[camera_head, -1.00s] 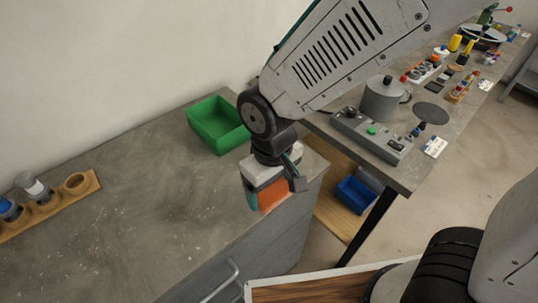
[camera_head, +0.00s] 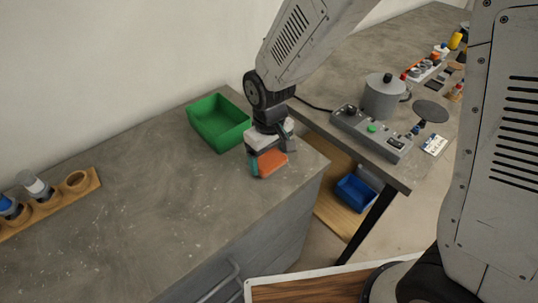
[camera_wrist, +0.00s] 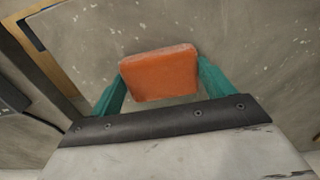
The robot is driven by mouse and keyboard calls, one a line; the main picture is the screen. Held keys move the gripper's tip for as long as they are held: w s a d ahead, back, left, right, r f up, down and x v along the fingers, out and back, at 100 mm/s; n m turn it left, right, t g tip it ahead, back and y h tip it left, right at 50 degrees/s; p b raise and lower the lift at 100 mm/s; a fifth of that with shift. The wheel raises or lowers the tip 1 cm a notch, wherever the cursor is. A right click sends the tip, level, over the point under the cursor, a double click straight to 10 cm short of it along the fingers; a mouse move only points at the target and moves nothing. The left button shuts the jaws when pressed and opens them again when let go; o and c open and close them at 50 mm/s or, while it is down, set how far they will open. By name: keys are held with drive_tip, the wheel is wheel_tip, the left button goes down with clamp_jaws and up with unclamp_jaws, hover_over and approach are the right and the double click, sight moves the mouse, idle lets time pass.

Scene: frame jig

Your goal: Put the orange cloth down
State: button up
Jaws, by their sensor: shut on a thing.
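The orange cloth (camera_head: 271,162) is a small folded block between the teal fingers of my gripper (camera_head: 268,160), over the right end of the grey counter (camera_head: 150,210). In the wrist view the orange cloth (camera_wrist: 160,72) sits between both fingertips of my gripper (camera_wrist: 163,80), which is shut on it. The counter surface shows beyond it. I cannot tell whether the cloth touches the counter.
A green bin (camera_head: 218,124) stands just behind and left of my gripper. A wooden rack (camera_head: 50,202) with bottles is at the far left. The counter between is clear. A second table (camera_head: 350,90) with a control box (camera_head: 370,132) stands right, with a blue bin (camera_head: 356,194) below.

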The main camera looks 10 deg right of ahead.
sight(269, 158)
drive_tip(key=o, duration=1.1)
drive_tip(key=shift+f, duration=0.1)
drive_tip(key=shift+o, duration=0.2)
wheel_tip(269, 158, up, 12)
drive_tip(key=s+d+r+m, duration=0.2)
drive_tip(key=s+d+r, duration=0.15)
drive_tip(key=d, duration=0.25)
drive_tip(key=s+d+r+m, duration=0.1)
drive_tip(key=s+d+r, duration=0.25)
drive_tip(key=d, duration=0.25)
drive_tip(key=s+d+r+m+t, duration=0.1)
drive_tip(key=s+d+r+m, duration=0.2)
drive_tip(key=s+d, duration=0.5)
drive_tip(key=s, duration=0.4)
drive_tip(key=shift+s+d+m, duration=0.15)
drive_tip(key=shift+d+m, duration=0.15)
drive_tip(key=shift+m, duration=0.1)
